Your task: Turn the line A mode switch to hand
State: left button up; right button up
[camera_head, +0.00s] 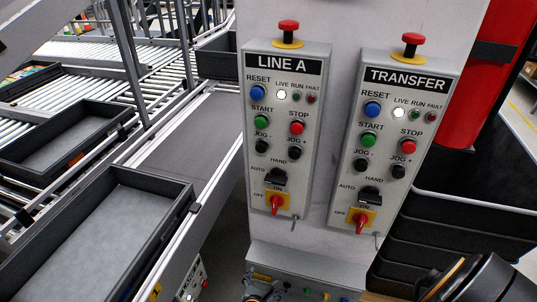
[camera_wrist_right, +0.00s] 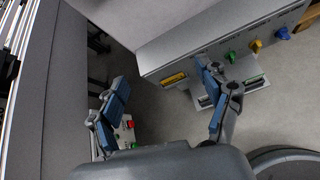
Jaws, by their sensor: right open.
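The LINE A panel (camera_head: 288,140) is grey and stands upright on a pale post. Its black mode switch (camera_head: 276,180) is low on the panel, with AUTO at its left and HAND above. Its exact pointing is too small to tell. My right gripper (camera_wrist_right: 165,100) is open in the right wrist view, its two blue-padded fingers wide apart with nothing between them. It is apart from the mode switch, which the right wrist view does not show. A dark part of my right arm shows at the lower right of the head view. My left gripper is out of view.
A similar TRANSFER panel (camera_head: 402,140) stands to the right of LINE A. Red-and-yellow rotary switches (camera_head: 276,202) sit just below the mode switch, and red mushroom buttons top both panels. Conveyors with black trays (camera_head: 70,135) fill the left; black stacked bins (camera_head: 450,220) stand at right.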

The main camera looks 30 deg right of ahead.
notch_tip(320, 180, up, 12)
jog(key=w+a+r+n+t+h+p, duration=0.1)
jog(key=w+t+h+p, duration=0.1)
jog(key=n+t+h+p, duration=0.1)
jog(key=t+h+p, duration=0.1)
jog(key=h+p, duration=0.2)
send_near(274, 182)
jog(key=p+x, duration=0.3)
jog(key=x, duration=0.5)
jog(key=shift+w+d+r, duration=0.1)
jog(key=shift+d+r, duration=0.05)
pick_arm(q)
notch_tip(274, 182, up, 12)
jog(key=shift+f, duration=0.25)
pick_arm(e)
jog(key=shift+w+d, duration=0.4)
jog(key=shift+d, duration=0.1)
jog(key=c, duration=1.2)
